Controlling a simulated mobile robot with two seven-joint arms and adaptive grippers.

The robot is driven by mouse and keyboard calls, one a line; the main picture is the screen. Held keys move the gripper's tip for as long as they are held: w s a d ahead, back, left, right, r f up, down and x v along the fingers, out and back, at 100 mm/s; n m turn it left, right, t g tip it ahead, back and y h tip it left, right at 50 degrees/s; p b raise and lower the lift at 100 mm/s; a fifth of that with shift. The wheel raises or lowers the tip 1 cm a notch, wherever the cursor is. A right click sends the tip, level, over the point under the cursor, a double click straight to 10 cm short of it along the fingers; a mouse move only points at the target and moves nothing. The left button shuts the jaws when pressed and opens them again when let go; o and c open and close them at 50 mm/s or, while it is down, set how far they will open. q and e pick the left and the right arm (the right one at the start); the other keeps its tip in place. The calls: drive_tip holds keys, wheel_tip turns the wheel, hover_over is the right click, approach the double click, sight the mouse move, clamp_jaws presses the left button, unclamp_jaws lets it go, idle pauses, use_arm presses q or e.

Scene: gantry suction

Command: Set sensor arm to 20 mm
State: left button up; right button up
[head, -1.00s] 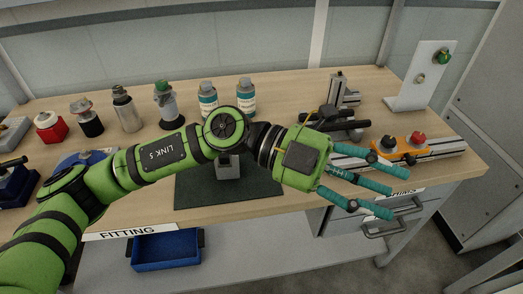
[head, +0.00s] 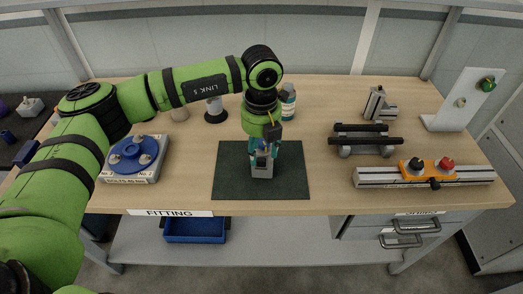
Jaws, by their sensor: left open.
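My left gripper (head: 262,149) points down over the dark mat (head: 230,180) in the middle of the bench. Its teal fingers are open on either side of the upper part of a small grey device (head: 263,169) standing on the mat. The fingers and wrist partly hide the device, and I cannot tell whether they touch it. No scale can be read at this size, and I cannot tell which part is the sensor arm. An orange carriage (head: 429,166) with a black and a red knob sits on a metal rail (head: 378,177) at the right. My right gripper is not in view.
A blue round fixture (head: 133,153) stands left of the mat. A bottle (head: 288,102) stands behind the gripper. Black bars on a grey stand (head: 365,141) and a white knob panel (head: 468,101) are at the right. The bench front beside the mat is clear.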

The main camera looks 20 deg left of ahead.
use_arm(q)
drive_tip(key=shift+f+p, duration=0.3)
drive_tip(key=shift+f, duration=1.1)
